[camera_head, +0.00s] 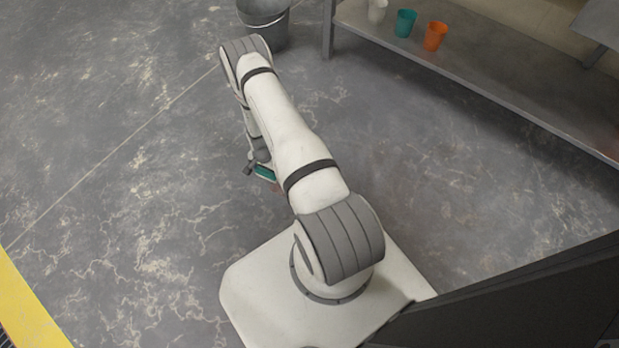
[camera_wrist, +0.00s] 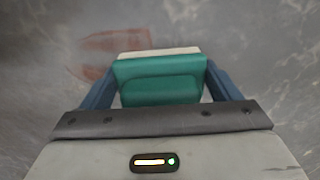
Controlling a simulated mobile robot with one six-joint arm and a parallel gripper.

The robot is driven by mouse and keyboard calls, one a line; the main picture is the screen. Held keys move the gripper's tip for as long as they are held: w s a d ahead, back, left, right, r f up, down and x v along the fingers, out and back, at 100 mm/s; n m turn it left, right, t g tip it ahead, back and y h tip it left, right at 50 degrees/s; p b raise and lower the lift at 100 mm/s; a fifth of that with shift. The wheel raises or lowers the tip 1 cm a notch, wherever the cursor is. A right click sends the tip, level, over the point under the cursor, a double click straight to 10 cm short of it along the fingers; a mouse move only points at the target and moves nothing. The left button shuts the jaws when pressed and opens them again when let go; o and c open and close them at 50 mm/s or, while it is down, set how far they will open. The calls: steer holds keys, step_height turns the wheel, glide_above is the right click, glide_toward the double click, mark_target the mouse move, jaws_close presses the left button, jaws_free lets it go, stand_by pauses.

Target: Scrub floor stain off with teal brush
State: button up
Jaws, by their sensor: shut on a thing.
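The teal brush (camera_wrist: 160,82) is between the two blue fingers of my gripper (camera_wrist: 165,85), which is shut on it. A pale strip shows along the brush's far edge. In the head view a small part of the teal brush (camera_head: 265,173) shows low beside my arm, close to the floor; my arm hides most of my gripper. A reddish-brown stain (camera_wrist: 98,55) lies on the floor just beyond and left of the brush in the wrist view. In the head view a bit of reddish colour shows just below the brush. I cannot tell whether the brush touches the floor.
A grey bucket (camera_head: 265,22) stands on the floor at the top. A low grey shelf (camera_head: 490,75) at the upper right holds a white cup (camera_head: 377,11), a teal cup (camera_head: 405,23) and an orange cup (camera_head: 435,36). A yellow strip (camera_head: 25,305) edges the lower left. The floor at left is clear.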

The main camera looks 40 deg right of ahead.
steer(key=shift+r+p, duration=0.5)
steer(key=shift+r, duration=0.55)
